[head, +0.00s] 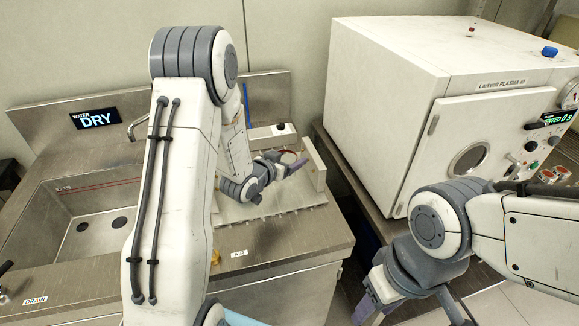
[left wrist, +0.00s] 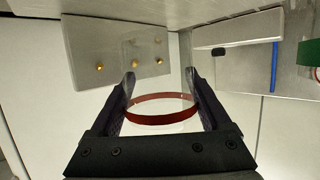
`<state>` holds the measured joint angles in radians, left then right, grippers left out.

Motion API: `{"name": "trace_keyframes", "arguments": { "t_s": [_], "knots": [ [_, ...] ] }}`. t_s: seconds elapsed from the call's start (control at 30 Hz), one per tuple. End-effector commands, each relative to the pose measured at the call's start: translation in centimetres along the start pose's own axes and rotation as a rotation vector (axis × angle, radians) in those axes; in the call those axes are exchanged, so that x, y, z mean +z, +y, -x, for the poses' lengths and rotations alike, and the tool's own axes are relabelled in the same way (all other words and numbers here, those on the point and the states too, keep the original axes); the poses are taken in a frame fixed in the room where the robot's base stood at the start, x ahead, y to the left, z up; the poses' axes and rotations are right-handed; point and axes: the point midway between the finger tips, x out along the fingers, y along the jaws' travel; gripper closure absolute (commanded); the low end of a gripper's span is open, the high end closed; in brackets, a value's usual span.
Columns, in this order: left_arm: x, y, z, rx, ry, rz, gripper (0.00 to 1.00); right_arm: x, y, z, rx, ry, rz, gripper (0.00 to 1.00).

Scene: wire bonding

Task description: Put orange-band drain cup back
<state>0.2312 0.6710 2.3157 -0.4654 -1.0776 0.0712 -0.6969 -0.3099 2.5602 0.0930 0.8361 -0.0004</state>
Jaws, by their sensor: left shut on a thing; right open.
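My left gripper (head: 288,163) is shut on a clear cup with a red-looking band (left wrist: 160,98). In the left wrist view the band lies between the two fingers (left wrist: 160,84), and the cup's clear walls are hard to make out. In the head view the cup is mostly hidden by the gripper, over the right side of the steel sink counter. A pale upright plate (head: 313,163) stands close to the gripper; a pale plate with brass studs (left wrist: 115,50) shows beyond the cup in the wrist view. My right gripper (head: 412,310) is open and empty at the lower right.
The steel sink basin (head: 85,222) is at the left, with a DRAIN label (head: 35,300) and a DRY display (head: 96,119). A white plasma machine (head: 410,75) stands at the right. A green-banded thing (left wrist: 308,52) shows in the wrist view.

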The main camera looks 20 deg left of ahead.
Motion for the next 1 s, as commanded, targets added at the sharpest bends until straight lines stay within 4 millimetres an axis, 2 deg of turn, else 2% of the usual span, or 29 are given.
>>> {"name": "trace_keyframes", "arguments": {
  "t_s": [0.1, 0.23, 0.67, 0.7, 0.73, 0.77, 1.0],
  "knots": [
    [1.8, 0.0, -0.6, 0.000, -0.006, 0.002, 0.74, 0.0, 0.0, 0.1, 0.000, 0.000, 0.000, 0.50],
    [3.1, 0.0, -1.1, 0.000, -0.004, 0.001, 0.74, 0.0, 0.0, 0.3, 0.000, 0.000, 0.000, 0.50],
    [3.9, 0.1, -1.4, 0.000, 0.000, 0.000, 0.74, 0.0, 0.0, -0.2, 0.000, 0.000, 0.000, 0.50],
    [3.9, 0.1, -1.4, -0.001, 0.000, 0.000, 0.16, 0.0, 0.0, -0.2, 0.000, 0.000, 0.000, 0.50],
    [3.8, 0.1, -1.4, -0.001, -0.001, 0.000, 0.04, 0.0, 0.0, -0.1, 0.000, 0.000, 0.000, 0.50],
    [3.8, 0.1, -1.4, -0.001, -0.001, 0.000, 0.00, 0.0, 0.0, -0.1, 0.000, 0.000, 0.000, 0.50],
    [3.6, 0.1, -1.3, -0.001, -0.001, 0.000, 0.00, 0.0, 0.0, 0.0, 0.000, 0.000, 0.000, 0.50]
  ]
}}
